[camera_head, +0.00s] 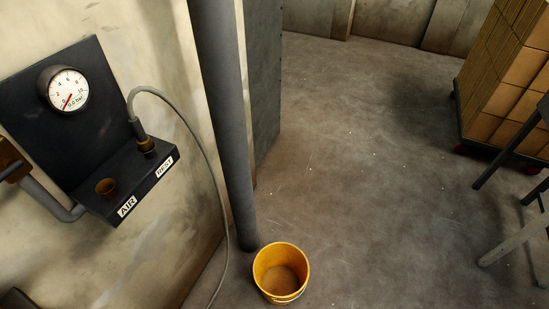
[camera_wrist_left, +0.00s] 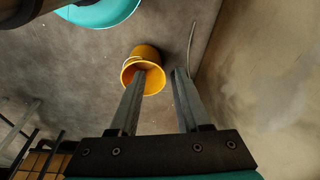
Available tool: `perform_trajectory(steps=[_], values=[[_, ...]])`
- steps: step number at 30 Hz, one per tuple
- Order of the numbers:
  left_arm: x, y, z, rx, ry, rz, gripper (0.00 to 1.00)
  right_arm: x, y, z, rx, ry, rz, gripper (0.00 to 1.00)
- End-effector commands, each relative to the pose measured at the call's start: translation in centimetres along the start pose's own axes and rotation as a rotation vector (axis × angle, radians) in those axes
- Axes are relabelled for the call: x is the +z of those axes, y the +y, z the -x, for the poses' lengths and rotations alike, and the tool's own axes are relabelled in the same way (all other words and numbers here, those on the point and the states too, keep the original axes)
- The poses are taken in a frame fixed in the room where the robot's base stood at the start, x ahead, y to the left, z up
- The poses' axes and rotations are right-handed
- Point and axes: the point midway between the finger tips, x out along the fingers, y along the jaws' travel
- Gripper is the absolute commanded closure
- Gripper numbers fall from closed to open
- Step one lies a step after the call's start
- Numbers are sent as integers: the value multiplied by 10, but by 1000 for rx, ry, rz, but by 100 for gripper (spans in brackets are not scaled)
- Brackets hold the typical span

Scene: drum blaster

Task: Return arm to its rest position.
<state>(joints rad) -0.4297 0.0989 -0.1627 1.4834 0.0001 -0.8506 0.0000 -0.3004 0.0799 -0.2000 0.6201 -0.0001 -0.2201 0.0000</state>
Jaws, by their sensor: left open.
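My left gripper (camera_wrist_left: 163,72) shows in the left wrist view with its two grey fingers apart and nothing between them. Past its fingertips, the yellow bucket (camera_wrist_left: 143,66) stands on the floor, apart from them. The left gripper cannot be made out in the head view. My right gripper is in neither view. In the head view, a grey hose (camera_head: 190,125) ends in a connector (camera_head: 143,137) seated at the spot labelled REST on the dark wall panel (camera_head: 85,130). The brass AIR port (camera_head: 106,187) beside it has no hose on it.
A pressure gauge (camera_head: 68,89) on the panel has its needle near zero. A grey pipe (camera_head: 225,120) stands behind the bucket (camera_head: 281,273). Stacked boxes (camera_head: 510,75) on a wheeled cart and grey metal bars (camera_head: 515,240) are at right. The middle floor is clear.

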Motion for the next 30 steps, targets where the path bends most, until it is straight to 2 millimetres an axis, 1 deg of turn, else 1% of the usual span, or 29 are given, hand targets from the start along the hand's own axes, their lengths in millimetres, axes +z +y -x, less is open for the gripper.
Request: perform_trajectory(steps=[1, 3, 5, 6, 8, 9, 13, 15, 18, 21, 24, 30], values=[[16, 1, -28, 1, -15, -2, 52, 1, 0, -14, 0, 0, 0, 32], [35, 3, -53, 3, -26, -5, 52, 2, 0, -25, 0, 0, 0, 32], [52, 4, -74, 4, -36, -7, 52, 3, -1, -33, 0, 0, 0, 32], [64, 4, -87, 5, -43, -9, 52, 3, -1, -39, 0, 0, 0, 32], [81, 5, -106, 6, -52, -11, 52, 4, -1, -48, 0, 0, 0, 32], [93, 5, -117, 6, -59, -12, 52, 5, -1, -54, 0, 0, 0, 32], [132, 6, -148, 7, -79, -17, 52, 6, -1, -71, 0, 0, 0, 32], [150, 6, -160, 8, -88, -20, 52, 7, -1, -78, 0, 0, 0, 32], [169, 6, -170, 9, -96, -22, 52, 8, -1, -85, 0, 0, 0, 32], [179, 6, -175, 9, -99, -24, 52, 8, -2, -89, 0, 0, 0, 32], [184, 6, -176, 9, -101, -25, 52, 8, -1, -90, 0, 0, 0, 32], [184, 6, -175, 9, -101, -25, 52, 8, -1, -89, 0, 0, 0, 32]])
